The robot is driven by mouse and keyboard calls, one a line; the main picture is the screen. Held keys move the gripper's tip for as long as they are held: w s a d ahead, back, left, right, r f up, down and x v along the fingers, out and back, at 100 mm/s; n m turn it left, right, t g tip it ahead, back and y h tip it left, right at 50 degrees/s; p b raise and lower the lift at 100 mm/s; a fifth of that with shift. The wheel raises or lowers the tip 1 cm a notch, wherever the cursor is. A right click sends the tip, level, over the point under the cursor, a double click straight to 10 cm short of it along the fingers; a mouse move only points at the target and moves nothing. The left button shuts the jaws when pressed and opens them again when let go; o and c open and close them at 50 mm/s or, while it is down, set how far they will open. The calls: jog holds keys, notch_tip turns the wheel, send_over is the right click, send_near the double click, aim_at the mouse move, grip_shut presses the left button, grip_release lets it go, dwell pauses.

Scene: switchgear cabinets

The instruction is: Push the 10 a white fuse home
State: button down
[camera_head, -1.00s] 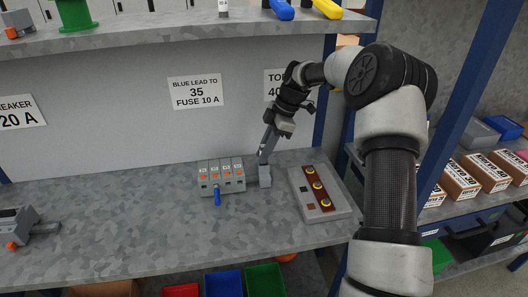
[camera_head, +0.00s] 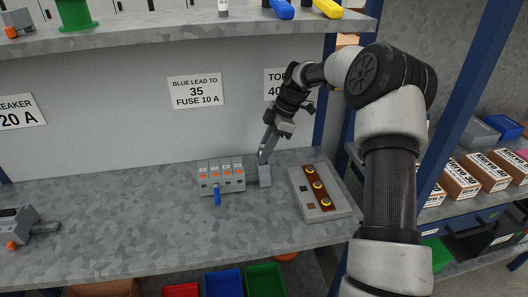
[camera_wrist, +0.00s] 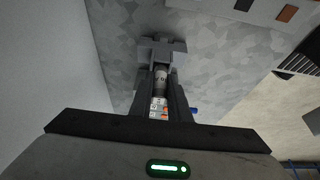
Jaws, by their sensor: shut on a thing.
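The fuse (camera_wrist: 162,80) is a pale cylinder with dark print, between my gripper's fingers in the wrist view. My gripper (camera_wrist: 161,88) is shut on it. The fuse's far end meets a grey fuse holder (camera_wrist: 162,48); how deep it sits in there cannot be told. In the head view my gripper (camera_head: 267,153) points down at the grey holder (camera_head: 265,177), which stands on the shelf just right of the terminal block. The fuse is too small to make out there.
A grey terminal block (camera_head: 221,177) with orange marks has a blue lead (camera_head: 217,197) at its front. A grey box (camera_head: 322,205) with several yellow-ringed parts on a brown strip lies close to the right.

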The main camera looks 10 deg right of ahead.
jog(key=shift+s+f, duration=0.1)
jog(key=shift+f, duration=0.4)
jog(key=shift+r, duration=0.15)
jog(key=shift+r, duration=0.5)
jog(key=shift+p, duration=0.35)
jog(key=shift+f+b, duration=0.35)
jog(key=shift+f, duration=0.3)
dwell(1.1)
jog(key=shift+r, duration=0.25)
